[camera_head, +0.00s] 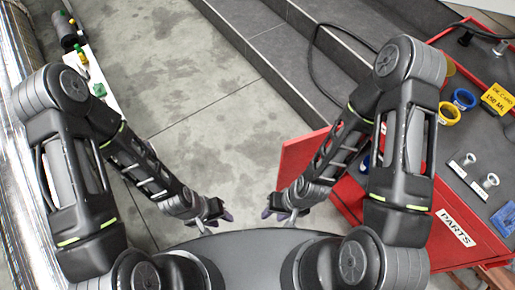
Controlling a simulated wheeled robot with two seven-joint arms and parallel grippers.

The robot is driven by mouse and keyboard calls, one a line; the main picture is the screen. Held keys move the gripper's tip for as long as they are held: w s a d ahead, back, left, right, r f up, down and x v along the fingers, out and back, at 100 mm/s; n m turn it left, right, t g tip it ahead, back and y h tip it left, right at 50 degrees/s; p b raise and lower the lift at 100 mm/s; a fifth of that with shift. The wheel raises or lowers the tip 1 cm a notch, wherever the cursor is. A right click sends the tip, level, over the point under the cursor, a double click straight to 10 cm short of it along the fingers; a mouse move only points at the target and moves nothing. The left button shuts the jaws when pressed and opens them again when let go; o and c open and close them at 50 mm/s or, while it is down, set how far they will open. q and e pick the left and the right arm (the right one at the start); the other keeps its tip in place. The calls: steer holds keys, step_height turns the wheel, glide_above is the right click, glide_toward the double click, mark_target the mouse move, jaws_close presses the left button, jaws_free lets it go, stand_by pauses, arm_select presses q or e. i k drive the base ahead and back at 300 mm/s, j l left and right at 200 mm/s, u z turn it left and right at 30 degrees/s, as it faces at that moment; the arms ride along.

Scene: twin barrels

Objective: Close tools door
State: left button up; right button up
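A red panel (302,158), which looks like a cabinet door, stands out to the left of the red cabinet (462,243) on the right. It appears swung open; my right forearm hides part of it, and no tools label shows on it. My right gripper (277,213) is low in the middle, in front of the panel's lower left part in the picture; I cannot tell if they touch. Its fingers look apart and empty. My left gripper (220,216) is just left of it, away from the panel, also with fingers apart and empty.
The cabinet's dark top holds blue and yellow rings (463,99), bolts (489,181) and a yellow sign (497,98). Its front has a PARTS label (455,228). Grey steps (312,62) with a black cable rise behind. The concrete floor (190,80) between my arms is clear.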

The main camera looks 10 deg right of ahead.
mark_target(297, 153)
steer(key=i+j+u, duration=0.15)
steer(key=i+u, duration=0.7)
steer(key=i+z, duration=0.35)
steer(key=i+j+z, duration=0.2)
steer(key=i+z, duration=0.15)
steer(key=z, duration=0.45)
steer(key=i+j+z, duration=0.1)
steer(key=z, duration=0.8)
steer(key=j+z, duration=0.15)
steer(key=z, duration=0.3)
steer(key=i+j+z, duration=0.1)
steer(key=z, duration=0.85)
steer(key=j+z, duration=0.15)
steer(key=z, duration=0.3)
